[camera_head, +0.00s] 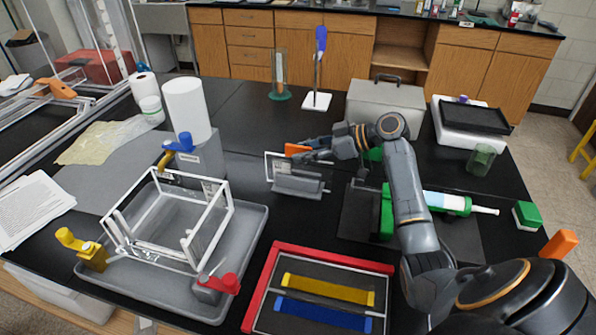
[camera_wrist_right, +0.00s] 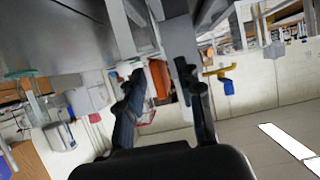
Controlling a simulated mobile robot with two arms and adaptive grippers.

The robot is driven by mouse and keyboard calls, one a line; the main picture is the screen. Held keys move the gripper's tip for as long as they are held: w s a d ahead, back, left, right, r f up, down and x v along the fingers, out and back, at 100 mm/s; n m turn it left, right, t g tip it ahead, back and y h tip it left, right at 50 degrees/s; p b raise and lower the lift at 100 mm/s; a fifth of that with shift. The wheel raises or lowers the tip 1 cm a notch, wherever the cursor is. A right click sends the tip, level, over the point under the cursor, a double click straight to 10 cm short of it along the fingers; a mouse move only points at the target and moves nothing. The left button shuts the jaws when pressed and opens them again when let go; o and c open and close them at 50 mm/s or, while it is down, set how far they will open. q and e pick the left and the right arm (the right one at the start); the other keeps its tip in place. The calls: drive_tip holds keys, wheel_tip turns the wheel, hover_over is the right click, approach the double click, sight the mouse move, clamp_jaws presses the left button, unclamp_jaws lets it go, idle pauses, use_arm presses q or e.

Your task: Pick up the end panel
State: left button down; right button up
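The end panel (camera_head: 276,168) appears to be the thin, pale-edged upright panel in a grey stand (camera_head: 298,187) at the middle of the bench. An orange piece (camera_head: 297,149) shows at its top edge; I cannot tell whether it is fixed to the panel. My right gripper (camera_head: 312,155) reaches in from the right, close to the panel's top, and hides part of it. In the right wrist view its two fingers (camera_wrist_right: 160,90) are apart, with an orange piece (camera_wrist_right: 159,78) visible in the gap, seemingly untouched. My left gripper is not in view.
A white extrusion frame (camera_head: 168,225) stands in a grey tray (camera_head: 250,240) at the left, with yellow, blue and red clamps around it. A red-edged tray (camera_head: 262,285) with yellow and blue strips lies in front. A green-and-white cartridge tool (camera_head: 445,202) lies right, beneath my arm.

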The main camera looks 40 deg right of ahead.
sight(286, 156)
drive_tip(key=x, duration=0.6)
drive_tip(key=shift+a+r+b, duration=0.1)
drive_tip(key=shift+r+b, duration=0.15)
drive_tip(key=shift+b, duration=0.1)
drive_tip(key=shift+c, duration=1)
clamp_jaws()
